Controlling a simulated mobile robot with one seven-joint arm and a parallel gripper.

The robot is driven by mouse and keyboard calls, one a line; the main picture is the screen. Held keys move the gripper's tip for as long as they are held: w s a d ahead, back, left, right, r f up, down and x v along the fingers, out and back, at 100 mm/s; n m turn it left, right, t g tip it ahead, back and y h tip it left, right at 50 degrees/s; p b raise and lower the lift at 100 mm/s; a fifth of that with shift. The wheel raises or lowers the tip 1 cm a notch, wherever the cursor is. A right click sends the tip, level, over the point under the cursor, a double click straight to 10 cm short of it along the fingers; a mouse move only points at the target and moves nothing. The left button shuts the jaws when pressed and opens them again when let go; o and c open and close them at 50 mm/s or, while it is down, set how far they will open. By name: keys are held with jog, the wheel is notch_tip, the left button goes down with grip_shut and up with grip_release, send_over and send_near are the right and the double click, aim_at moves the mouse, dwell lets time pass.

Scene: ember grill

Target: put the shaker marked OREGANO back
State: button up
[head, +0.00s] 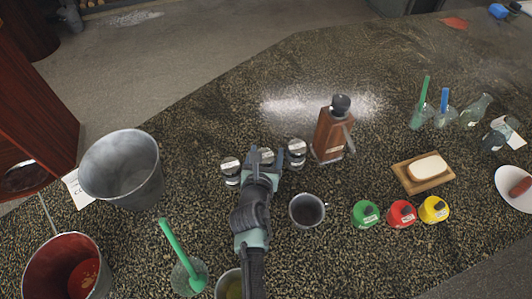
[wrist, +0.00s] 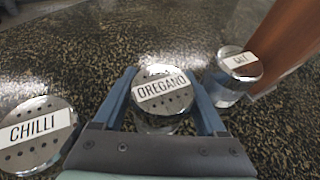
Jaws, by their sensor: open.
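The OREGANO shaker (wrist: 163,92) has a round metal lid with holes and a printed label. It stands between the two open fingers of my gripper (wrist: 165,108) in the wrist view; I cannot tell whether they touch it. In the head view, my gripper (head: 261,168) partly covers the OREGANO shaker (head: 265,155). The CHILLI shaker (wrist: 38,132) stands to its left, also in the head view (head: 230,168). The SALT shaker (wrist: 235,75) stands to its right, also in the head view (head: 296,150). The three form a row on the speckled counter.
A dark cup (head: 307,210) is near my arm's right side. A metal bucket (head: 125,170) stands left. Green (head: 365,213), red (head: 402,213) and yellow (head: 434,209) pots are at right. The counter behind the shakers is clear.

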jog(key=shift+r, duration=0.2)
jog(key=v, duration=1.2)
jog(key=shift+f+p, duration=0.15)
jog(key=shift+p, duration=0.2)
jog(key=w+r+m+t, duration=0.35)
jog(key=r+m, duration=0.55)
jog(key=r, duration=0.8)
jog(key=w+r+m+t, duration=0.35)
jog(key=r+m, duration=0.55)
jog(key=r, duration=0.7)
jog(key=s+r+m+t, duration=0.2)
jog(key=s+r+m, duration=0.2)
jog(key=r, duration=0.5)
jog(key=s+r+m+t+y, duration=0.1)
jog(key=s+r+m+t, duration=0.1)
jog(key=s+r+m, duration=0.3)
jog(key=s+d+r+m+t+y, duration=0.1)
jog(key=s+r+m+t, duration=0.2)
jog(key=r+m, duration=0.4)
notch_tip(320, 180, up, 6)
jog(key=shift+s+r, duration=0.25)
jog(key=shift+s, duration=0.65)
jog(key=shift+d, duration=0.15)
